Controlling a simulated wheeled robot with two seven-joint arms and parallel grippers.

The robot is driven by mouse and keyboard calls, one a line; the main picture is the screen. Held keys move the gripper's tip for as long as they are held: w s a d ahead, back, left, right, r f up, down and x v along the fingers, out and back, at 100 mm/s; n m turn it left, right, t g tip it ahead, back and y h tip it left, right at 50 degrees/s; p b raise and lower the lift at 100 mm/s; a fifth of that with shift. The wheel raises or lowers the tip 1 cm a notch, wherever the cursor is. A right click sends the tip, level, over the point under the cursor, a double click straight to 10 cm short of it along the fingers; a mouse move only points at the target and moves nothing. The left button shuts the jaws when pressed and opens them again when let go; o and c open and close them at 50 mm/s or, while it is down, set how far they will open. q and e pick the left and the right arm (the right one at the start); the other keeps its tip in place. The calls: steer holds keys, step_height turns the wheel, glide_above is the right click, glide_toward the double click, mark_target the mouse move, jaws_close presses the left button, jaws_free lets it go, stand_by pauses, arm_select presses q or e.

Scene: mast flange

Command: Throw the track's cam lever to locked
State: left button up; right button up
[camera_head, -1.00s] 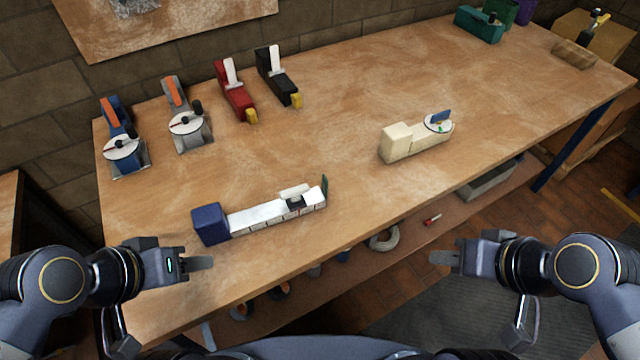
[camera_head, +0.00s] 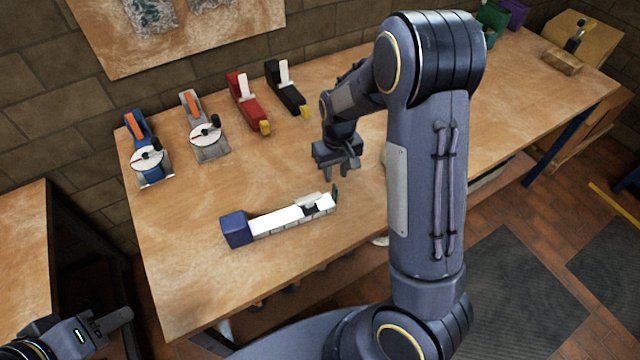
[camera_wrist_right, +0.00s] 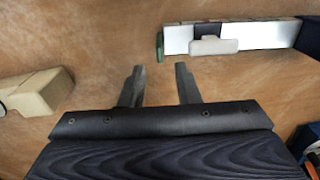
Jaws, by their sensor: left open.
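The track is a white rail (camera_head: 285,221) with a blue block (camera_head: 236,230) at its left end, near the table's front edge. A pale handle (camera_head: 307,199), which looks like the cam lever, lies by a dark block on the rail. A small green upright piece (camera_head: 335,192) stands at the right end. The right wrist view shows the handle (camera_wrist_right: 213,46) and green piece (camera_wrist_right: 159,46). My right gripper (camera_head: 345,174) points down, open and empty, above the table beyond the track's right end. My left gripper (camera_head: 118,318) is open at lower left, away from the track.
Two round-dialled devices (camera_head: 150,160) (camera_head: 206,136), a red clamp (camera_head: 247,101) and a black clamp (camera_head: 287,89) stand along the back. A cream block (camera_wrist_right: 38,92) sits left in the right wrist view; my right arm mostly hides it from the head. Table left of the track is clear.

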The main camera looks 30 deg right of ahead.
mark_target(335, 186)
step_height(335, 186, down, 7)
steer(key=shift+s+f+p, duration=0.1)
steer(key=shift+f+p, duration=0.1)
steer(key=shift+p, duration=0.2)
jaws_close()
